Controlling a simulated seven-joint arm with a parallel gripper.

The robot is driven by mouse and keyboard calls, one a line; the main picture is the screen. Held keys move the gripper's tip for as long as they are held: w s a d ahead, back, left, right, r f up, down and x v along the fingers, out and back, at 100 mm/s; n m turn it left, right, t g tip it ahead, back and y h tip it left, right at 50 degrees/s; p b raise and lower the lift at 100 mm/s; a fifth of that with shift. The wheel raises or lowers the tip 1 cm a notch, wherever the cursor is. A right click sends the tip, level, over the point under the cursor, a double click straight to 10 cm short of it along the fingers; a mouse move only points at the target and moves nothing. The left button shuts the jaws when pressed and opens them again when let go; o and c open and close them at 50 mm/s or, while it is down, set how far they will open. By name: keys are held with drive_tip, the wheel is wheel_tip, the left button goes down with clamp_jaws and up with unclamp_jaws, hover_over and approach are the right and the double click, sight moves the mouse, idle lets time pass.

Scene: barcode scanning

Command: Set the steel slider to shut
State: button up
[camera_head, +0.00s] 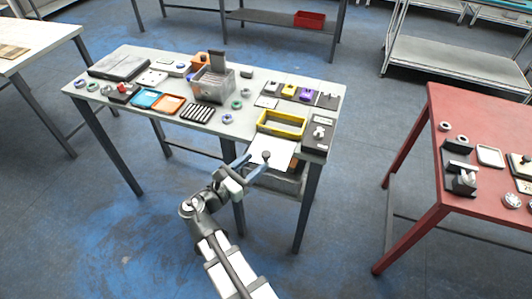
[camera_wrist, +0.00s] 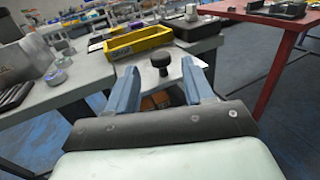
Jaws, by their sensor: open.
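My gripper (camera_head: 257,164) is at the table's front edge, its two blue fingers apart. In the wrist view its open fingers (camera_wrist: 160,70) point toward a dark round knob (camera_wrist: 160,59), which appears between them; I cannot tell whether they touch it. In the head view the knob (camera_head: 266,155) stands over a white panel (camera_head: 258,147). A dark plate with a pale metallic knob (camera_head: 318,132) lies right of the yellow tray and may be the steel slider. It also shows in the wrist view (camera_wrist: 191,13). Its setting is too small to read.
A yellow tray (camera_head: 282,131) sits just behind the white panel. Several small dark plates with coloured parts (camera_head: 307,94) line the back right. A grey bin (camera_head: 212,95) and small items fill the left. A red table (camera_head: 420,190) stands to the right.

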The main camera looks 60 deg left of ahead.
sight(263, 156)
drive_tip(key=shift+x, duration=3.2)
drive_tip(key=shift+c, duration=0.4)
clamp_jaws()
drive_tip(key=shift+r, duration=0.1)
drive_tip(key=shift+a, duration=0.1)
